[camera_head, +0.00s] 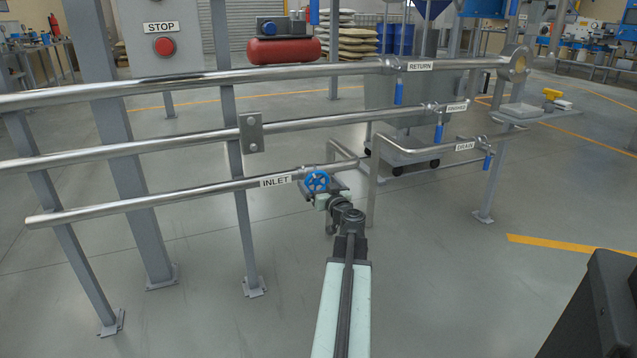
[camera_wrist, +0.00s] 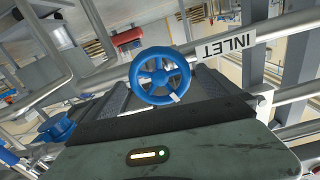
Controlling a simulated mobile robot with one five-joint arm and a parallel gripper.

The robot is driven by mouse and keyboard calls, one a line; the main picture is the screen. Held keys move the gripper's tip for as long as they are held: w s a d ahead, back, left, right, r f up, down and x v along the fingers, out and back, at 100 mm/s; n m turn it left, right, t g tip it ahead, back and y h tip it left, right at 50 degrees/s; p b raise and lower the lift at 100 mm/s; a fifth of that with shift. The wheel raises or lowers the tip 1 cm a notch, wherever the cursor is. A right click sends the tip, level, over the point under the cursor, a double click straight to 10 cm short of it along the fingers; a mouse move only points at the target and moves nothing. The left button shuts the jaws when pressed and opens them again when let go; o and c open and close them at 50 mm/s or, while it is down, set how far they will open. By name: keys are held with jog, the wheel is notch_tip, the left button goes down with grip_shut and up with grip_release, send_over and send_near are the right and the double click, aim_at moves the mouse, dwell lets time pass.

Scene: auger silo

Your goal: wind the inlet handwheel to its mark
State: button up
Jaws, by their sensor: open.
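The blue inlet handwheel (camera_head: 317,182) sits on the lowest pipe, beside the INLET label (camera_head: 275,181). In the wrist view the spoked handwheel (camera_wrist: 159,60) faces me, just beyond my gripper, with a small pale tab (camera_wrist: 175,98) at its lower rim. My gripper (camera_head: 325,194) is open and close in front of the wheel. In the wrist view its dark fingers (camera_wrist: 164,88) lie low on either side of the wheel. I cannot tell whether they touch the rim. The mark for the wheel cannot be made out clearly.
Pipes labelled RETURN (camera_head: 419,66) and DRAIN (camera_head: 465,146) run above and behind, with blue valve levers. Grey posts (camera_head: 240,180) stand to the left. A STOP button (camera_head: 165,46) is at the upper left. The floor to the right is mostly clear.

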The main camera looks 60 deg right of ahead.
jog(key=shift+x, duration=1)
jog(key=c, duration=0.9)
jog(key=shift+s+d, duration=0.25)
jog(key=shift+d, duration=0.1)
jog(key=c, duration=0.4)
jog(key=shift+w+a, duration=0.2)
jog(key=shift+a, duration=0.15)
